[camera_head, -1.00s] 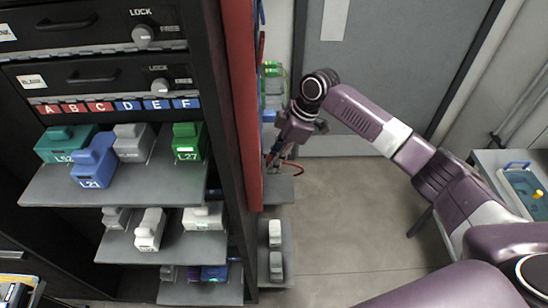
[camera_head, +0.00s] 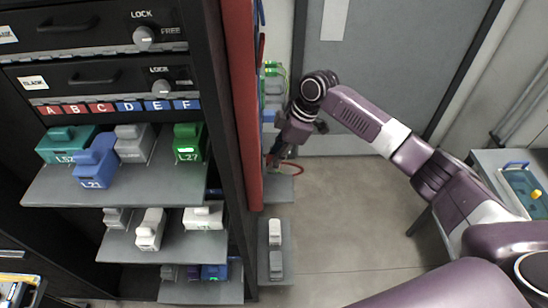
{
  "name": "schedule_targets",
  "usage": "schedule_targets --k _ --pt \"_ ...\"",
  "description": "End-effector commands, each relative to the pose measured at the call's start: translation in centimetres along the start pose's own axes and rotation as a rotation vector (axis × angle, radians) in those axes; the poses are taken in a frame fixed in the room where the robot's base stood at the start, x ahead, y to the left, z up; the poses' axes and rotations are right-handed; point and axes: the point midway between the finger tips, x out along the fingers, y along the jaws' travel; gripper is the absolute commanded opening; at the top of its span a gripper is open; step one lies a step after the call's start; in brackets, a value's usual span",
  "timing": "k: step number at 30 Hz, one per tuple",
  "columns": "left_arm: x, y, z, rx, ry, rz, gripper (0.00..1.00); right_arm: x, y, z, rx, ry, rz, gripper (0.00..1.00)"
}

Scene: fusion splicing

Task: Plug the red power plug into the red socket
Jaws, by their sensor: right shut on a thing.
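My right gripper (camera_head: 274,157) is at the side of the black rack, close to the red-edged panel (camera_head: 246,110), with its fingers pointing down. It is shut on the red power plug, which is mostly hidden by the fingers and the panel edge. My left gripper is not in view.
A small grey shelf (camera_head: 279,190) is under the gripper, and a lower one (camera_head: 267,262) holds two small blocks. Green and blue parts (camera_head: 274,85) sit behind the panel. Shelves (camera_head: 115,187) with coloured modules are at left. A table (camera_head: 500,165) is at right; the middle floor is clear.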

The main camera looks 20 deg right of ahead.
Motion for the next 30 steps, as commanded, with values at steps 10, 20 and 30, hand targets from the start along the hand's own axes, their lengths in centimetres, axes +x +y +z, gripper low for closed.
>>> schedule_targets --k 10,20,30 --pt "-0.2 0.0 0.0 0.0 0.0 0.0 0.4 0.2 0.0 -0.7 -0.001 0.001 0.0 0.03" --pt "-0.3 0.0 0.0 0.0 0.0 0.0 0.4 0.5 0.0 -1.1 -0.001 0.001 0.0 0.29" --pt "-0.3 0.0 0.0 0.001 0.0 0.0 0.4 0.5 0.0 -1.1 -0.001 0.001 0.0 0.44"
